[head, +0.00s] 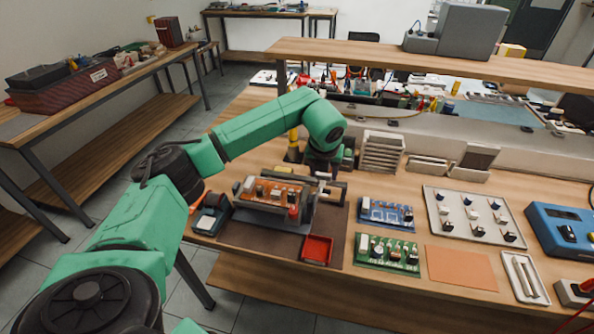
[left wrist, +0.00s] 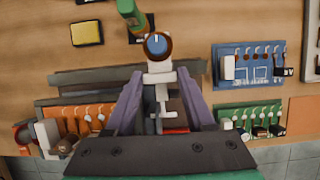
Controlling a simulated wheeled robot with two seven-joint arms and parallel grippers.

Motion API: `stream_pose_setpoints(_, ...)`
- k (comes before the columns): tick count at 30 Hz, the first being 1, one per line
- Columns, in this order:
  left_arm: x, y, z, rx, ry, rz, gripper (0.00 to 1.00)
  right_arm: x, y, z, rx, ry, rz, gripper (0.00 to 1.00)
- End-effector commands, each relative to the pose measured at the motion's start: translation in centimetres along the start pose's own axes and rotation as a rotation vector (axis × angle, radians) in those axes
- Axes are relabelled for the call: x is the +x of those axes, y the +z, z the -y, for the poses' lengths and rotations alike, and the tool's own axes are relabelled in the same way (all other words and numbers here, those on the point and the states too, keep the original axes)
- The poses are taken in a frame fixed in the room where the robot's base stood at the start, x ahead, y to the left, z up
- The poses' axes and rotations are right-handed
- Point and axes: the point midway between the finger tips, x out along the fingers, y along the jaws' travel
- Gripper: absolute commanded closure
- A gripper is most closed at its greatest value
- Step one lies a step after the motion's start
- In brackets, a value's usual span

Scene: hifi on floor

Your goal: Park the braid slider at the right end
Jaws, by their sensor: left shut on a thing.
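My left gripper (head: 322,178) reaches down at the right end of a grey board holder (head: 312,214) that carries an orange circuit board (head: 270,190). In the left wrist view its two purple fingers (left wrist: 162,80) close in on a small pale block (left wrist: 163,76), which seems to be the braid slider, and the jaws are shut on it. The block sits at a long dark grey bar (left wrist: 95,76), right of the orange board (left wrist: 85,118). A round blue-topped knob (left wrist: 157,44) stands just beyond it. In the head view the gripper hides most of the slider. My right gripper is not in view.
A red tray (head: 317,249) lies in front of the holder on a brown mat (head: 257,241). Blue (head: 385,213) and green (head: 387,251) circuit boards lie to the right. Stacked pale trays (head: 382,153) stand behind. A raised shelf (head: 390,58) spans the back.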

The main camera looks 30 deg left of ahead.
Motion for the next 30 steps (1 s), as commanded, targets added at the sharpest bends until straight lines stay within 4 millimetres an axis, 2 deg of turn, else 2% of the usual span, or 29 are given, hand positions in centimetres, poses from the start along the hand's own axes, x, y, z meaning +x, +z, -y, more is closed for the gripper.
stream_pose_setpoints(1, 0.1, 0.0, 1.3, 0.002, -0.005, 0.004, 1.00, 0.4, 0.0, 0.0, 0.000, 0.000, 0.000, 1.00)
stream_pose_setpoints(3, 0.0, 0.1, 2.5, 0.002, -0.004, 0.004, 1.00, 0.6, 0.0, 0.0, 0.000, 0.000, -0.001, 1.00)
stream_pose_setpoints(9, -0.1, 0.1, 4.6, 0.001, -0.002, 0.004, 1.00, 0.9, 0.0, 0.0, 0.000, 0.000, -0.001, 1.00)
stream_pose_setpoints(21, -0.1, 0.2, 5.1, 0.000, -0.005, 0.005, 1.00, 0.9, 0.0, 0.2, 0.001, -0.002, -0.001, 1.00)
stream_pose_setpoints(22, -0.1, 0.2, 5.1, 0.000, -0.006, 0.005, 0.38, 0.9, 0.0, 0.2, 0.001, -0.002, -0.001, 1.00)
stream_pose_setpoints(24, -0.1, 0.1, 5.1, 0.000, -0.006, 0.005, 0.15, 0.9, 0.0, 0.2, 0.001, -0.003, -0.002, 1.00)
stream_pose_setpoints(30, -0.1, 0.1, 5.0, 0.000, -0.002, 0.003, 0.15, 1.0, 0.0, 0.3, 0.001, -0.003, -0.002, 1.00)
